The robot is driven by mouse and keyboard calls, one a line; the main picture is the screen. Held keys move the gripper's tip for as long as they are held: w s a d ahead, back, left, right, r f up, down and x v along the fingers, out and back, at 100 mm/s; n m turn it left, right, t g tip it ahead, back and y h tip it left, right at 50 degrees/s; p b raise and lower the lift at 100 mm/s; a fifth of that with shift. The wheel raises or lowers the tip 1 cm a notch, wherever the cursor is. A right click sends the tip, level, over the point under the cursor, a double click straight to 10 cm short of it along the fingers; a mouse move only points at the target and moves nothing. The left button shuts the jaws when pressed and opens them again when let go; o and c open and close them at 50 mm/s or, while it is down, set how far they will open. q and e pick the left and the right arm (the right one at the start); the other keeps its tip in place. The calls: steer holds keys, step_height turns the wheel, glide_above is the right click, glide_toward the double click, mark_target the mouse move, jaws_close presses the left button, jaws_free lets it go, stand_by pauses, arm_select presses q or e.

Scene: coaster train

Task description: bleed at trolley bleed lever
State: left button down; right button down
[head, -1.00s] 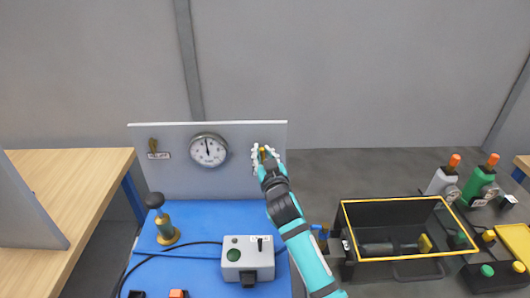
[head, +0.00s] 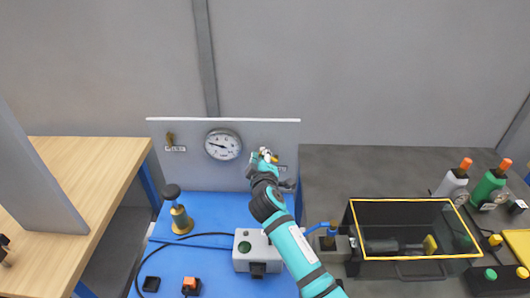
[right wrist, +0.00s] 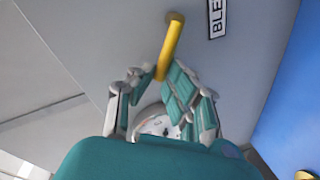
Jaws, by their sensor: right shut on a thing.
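The yellow bleed lever (right wrist: 170,45) sits on the grey panel (head: 190,185), beside a label reading "BLE" in the right wrist view. My right gripper (head: 266,157) is at the right part of the panel. In the right wrist view its fingers (right wrist: 165,85) are shut around the lower end of the lever. In the head view only a small yellow bit of the lever shows past the fingers. A round gauge (head: 222,144) is on the panel left of my gripper, its needle pointing left. My left gripper is not in view.
A blue trolley top (head: 205,268) holds a brass plunger (head: 180,218) and a grey control box (head: 256,252). A black tray with yellow rim (head: 352,232) and bottles (head: 488,187) stand right. A wooden bench (head: 95,160) is left.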

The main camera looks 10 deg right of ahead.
steer(key=shift+w+a+f+n+g+h, duration=0.2)
steer(key=shift+f+n, duration=0.3)
steer(key=shift+n, duration=0.4)
steer(key=shift+s+a+f+n+g+h, duration=0.15)
steer(key=shift+f+n+h, duration=0.3)
steer(key=shift+n, duration=0.45)
steer(key=shift+w+a+f+n+g+h, duration=0.1)
steer(key=shift+a+f+n+h, duration=0.1)
steer(key=shift+f+n, duration=0.55)
steer(key=shift+r+n, duration=0.15)
steer(key=shift+n, duration=0.1)
steer(key=c, duration=1.3)
jaws_free()
steer(key=shift+c, duration=0.2)
steer(key=v, duration=1.2)
